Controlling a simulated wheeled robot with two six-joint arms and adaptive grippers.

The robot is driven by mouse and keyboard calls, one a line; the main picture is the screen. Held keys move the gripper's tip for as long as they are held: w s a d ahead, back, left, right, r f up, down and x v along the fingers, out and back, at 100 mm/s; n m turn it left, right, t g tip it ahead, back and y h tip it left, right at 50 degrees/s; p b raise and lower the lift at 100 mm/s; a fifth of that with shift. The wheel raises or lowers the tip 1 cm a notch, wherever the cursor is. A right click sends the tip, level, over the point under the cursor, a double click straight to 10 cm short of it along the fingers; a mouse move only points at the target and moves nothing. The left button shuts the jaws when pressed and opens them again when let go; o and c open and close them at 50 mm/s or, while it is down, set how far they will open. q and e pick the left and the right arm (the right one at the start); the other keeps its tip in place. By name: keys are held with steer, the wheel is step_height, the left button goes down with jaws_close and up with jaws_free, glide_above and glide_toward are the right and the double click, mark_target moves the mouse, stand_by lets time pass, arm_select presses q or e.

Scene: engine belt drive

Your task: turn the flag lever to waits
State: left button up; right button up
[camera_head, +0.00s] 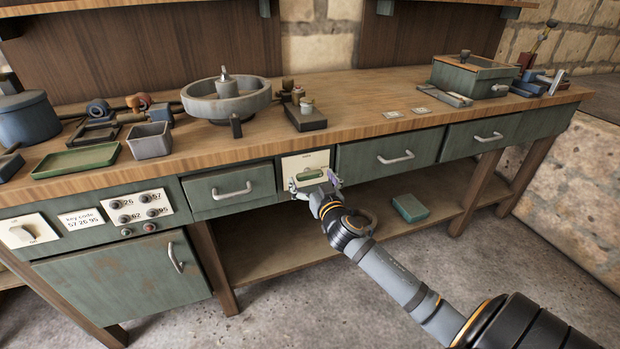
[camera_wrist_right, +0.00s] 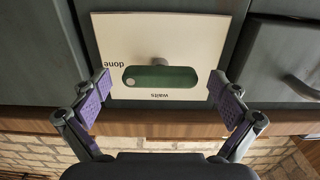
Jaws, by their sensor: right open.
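The flag lever is a green rounded bar (camera_head: 309,175) on a cream plate (camera_head: 305,161), set in the bench front between two drawers. In the right wrist view the plate (camera_wrist_right: 190,28) appears upside down, with "waits" and "done" printed on it. There the green bar (camera_wrist_right: 175,77) lies level, with a hole near its left end and a grey knob (camera_wrist_right: 158,62) at its edge. My right gripper (camera_head: 316,185) is in front of the plate. In the wrist view its purple-padded fingers (camera_wrist_right: 160,90) are spread wide on either side of the bar, with nothing between them gripped. My left gripper is not in view.
Drawers with handles flank the plate (camera_head: 230,190) (camera_head: 395,157). The wooden bench top (camera_head: 375,100) overhangs just above it and carries a round grey basin (camera_head: 227,104) and other items. A green box (camera_head: 410,207) lies on the lower shelf.

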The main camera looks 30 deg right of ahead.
steer(key=shift+w, duration=0.45)
steer(key=c, duration=1.2)
steer(key=shift+o, duration=0.2)
